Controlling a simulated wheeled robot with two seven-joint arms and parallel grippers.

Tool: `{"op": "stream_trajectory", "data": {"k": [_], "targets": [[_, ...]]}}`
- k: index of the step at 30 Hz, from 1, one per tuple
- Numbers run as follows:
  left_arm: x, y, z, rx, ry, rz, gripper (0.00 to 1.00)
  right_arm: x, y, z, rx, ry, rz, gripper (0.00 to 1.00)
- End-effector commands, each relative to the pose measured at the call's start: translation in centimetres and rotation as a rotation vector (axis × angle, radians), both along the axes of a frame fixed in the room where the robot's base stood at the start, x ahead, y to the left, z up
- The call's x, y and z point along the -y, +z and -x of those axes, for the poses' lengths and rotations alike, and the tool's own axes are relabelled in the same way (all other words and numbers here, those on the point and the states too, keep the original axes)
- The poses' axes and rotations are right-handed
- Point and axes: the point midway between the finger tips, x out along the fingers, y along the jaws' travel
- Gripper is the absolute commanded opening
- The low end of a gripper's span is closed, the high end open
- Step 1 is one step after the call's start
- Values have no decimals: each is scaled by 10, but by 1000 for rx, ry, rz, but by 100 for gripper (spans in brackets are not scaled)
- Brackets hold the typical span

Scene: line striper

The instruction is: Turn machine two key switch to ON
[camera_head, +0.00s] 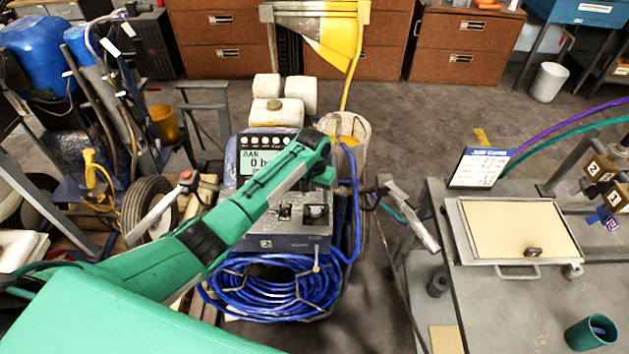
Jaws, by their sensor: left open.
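Machine two (295,243), a grey box marked 2, stands in the middle of the head view above a coil of blue hose. Its top panel carries a small dark fitting (284,211), which looks like the key switch; its ON or OFF position is too small to read. My green left arm comes in from the lower left and crosses in front of the machine. My left gripper (322,182) is at its end, open, pointing down over the panel's right part. Its fingertips are hard to make out, and contact cannot be told. My right gripper does not show.
A display (265,158) stands behind the panel, partly covered by my arm. Blue hose (275,290) is coiled below. A grey table (510,300) at right holds a beige board (522,232), a job card sign (479,168) and a green cup (591,333). A tyre (150,208) stands left.

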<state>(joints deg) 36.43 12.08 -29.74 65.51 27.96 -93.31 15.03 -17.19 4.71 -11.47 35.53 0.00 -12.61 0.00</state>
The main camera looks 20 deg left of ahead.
Motion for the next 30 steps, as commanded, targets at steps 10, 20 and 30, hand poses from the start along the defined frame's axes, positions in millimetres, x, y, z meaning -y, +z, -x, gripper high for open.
{"op": "stream_trajectory", "data": {"k": [10,20,30], "targets": [[-2,54,-1,2,0,-1,52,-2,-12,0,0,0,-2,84],[-3,61,0,0,0,-1,52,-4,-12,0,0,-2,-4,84],[-1,58,3,0,-3,1,52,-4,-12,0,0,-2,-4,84]]}}
